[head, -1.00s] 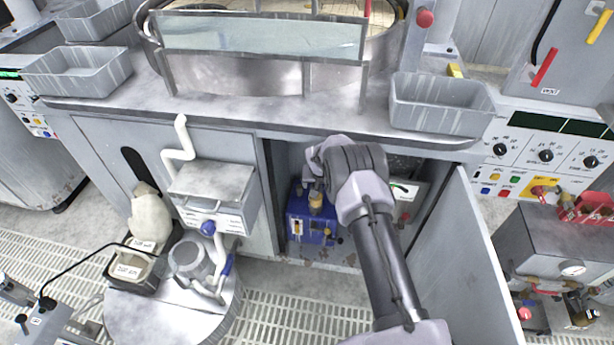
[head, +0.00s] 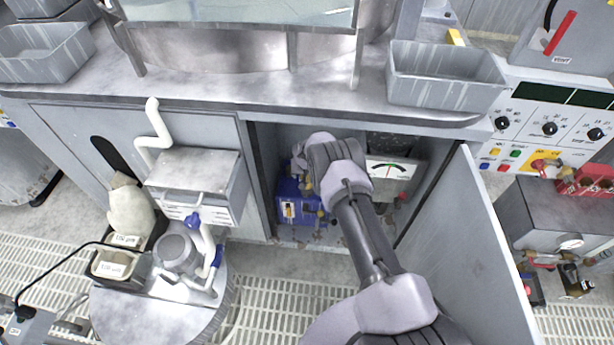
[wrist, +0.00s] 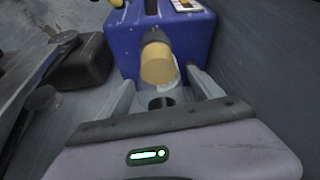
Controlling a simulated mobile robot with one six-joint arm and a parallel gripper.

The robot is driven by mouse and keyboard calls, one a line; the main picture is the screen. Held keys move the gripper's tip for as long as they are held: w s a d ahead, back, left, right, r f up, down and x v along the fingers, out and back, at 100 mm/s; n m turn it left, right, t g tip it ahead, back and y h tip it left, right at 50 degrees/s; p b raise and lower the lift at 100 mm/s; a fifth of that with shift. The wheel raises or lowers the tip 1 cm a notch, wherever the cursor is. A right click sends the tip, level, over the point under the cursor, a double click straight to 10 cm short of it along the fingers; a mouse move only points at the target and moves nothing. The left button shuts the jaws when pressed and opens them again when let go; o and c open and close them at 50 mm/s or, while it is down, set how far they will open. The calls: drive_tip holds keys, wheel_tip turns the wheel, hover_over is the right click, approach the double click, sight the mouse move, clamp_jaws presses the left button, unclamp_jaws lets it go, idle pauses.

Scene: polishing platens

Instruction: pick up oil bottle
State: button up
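A small bottle-like thing with a tan cylindrical cap (wrist: 157,63) and a pale body stands in front of a blue box-shaped unit (wrist: 190,38) in the wrist view. I take it to be the oil bottle, but no label shows. My gripper (wrist: 163,84) is open, with one finger on each side below the cap; I cannot tell whether either finger touches it. In the head view my gripper reaches into the open cabinet by the blue unit (head: 292,207). There my arm hides the bottle and the fingertips.
The cabinet's open door (head: 480,250) stands right of my arm. A gauge box (head: 395,172) is inside on the right. A grey tray (head: 445,92) sits on the counter above. A round stand (head: 150,310) with containers is at the left. A dark block (wrist: 85,62) lies left of my fingers.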

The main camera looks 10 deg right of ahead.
drive_tip(key=c, duration=1.4)
clamp_jaws()
